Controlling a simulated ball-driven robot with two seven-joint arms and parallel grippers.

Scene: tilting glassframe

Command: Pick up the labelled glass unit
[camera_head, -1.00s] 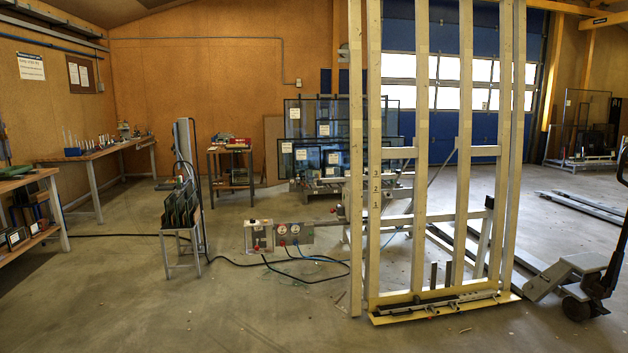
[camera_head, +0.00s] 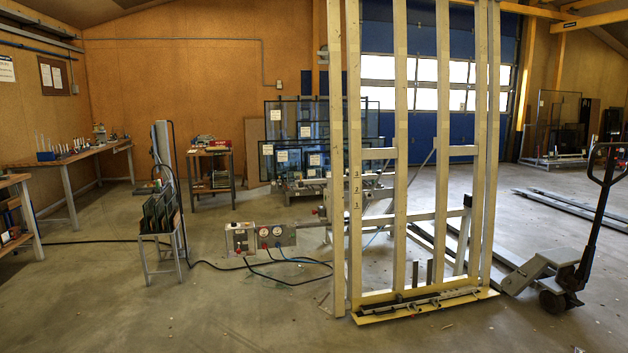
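Several dark-framed glass units (camera_head: 345,125) with white labels stand upright, leaning on a rack (camera_head: 300,184) at the back, behind the big frame. White labels show on several of them, such as the label (camera_head: 275,115) at upper left and the label (camera_head: 282,156) lower down. I cannot tell which unit the task means. The tall pale tilting frame (camera_head: 401,230) stands upright in the foreground and partly hides the units' right side. Its numbers 1, 2 and 3 show on one post. Neither of my grippers is in view.
A control box (camera_head: 240,238) with hoses on the floor stands left of the frame. A small stand with dark panes (camera_head: 160,215) is further left. A pallet truck (camera_head: 555,275) is at right. Workbenches (camera_head: 70,160) line the left wall. Open floor lies at front left.

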